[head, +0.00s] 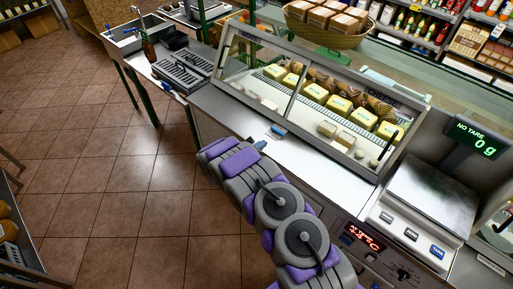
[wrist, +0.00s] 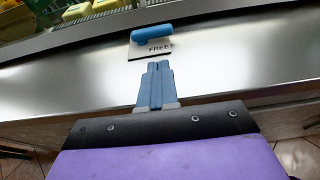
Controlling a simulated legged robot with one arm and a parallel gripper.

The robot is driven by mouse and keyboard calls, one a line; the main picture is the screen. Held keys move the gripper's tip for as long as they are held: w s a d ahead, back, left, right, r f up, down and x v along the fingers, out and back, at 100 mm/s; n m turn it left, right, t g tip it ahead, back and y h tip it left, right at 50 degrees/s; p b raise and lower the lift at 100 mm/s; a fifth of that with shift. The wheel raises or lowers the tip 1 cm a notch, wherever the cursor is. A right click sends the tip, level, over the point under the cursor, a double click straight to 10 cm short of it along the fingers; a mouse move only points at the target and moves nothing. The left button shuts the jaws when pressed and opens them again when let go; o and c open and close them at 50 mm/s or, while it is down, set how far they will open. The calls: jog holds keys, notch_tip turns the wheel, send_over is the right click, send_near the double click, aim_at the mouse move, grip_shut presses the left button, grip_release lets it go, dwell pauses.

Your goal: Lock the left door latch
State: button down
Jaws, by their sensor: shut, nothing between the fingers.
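The latch (wrist: 152,34) is a small blue lever lying across a plate (wrist: 138,50) marked FREE, on the steel counter in front of the display case. It shows small in the head view (head: 278,131). The left glass door (head: 255,62) of the case appears closed, behind the latch. My gripper (wrist: 157,66) has its blue fingers together and empty, pointing at the plate from the near side. The fingertips appear close to the plate and apart from the lever. In the head view my gripper (head: 258,144) is over the counter's front edge.
The case holds yellow cheese blocks (head: 315,92). A scale (head: 432,195) reading 0 g stands at the right, with a red temperature display (head: 363,237) on the counter front. A sink (head: 137,38) is at the far left. The tiled floor (head: 110,185) at left is clear.

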aim_at(278, 133)
jog(key=x, duration=0.8)
jog(key=shift+w+a+r+b, duration=0.1)
jog(key=shift+w+r+b, duration=0.05)
jog(key=shift+r+b, duration=0.25)
jog(key=shift+w+d, duration=0.25)
jog(key=shift+d, duration=0.15)
jog(key=shift+a+n+t, duration=0.1)
jog(key=shift+n+t, duration=0.2)
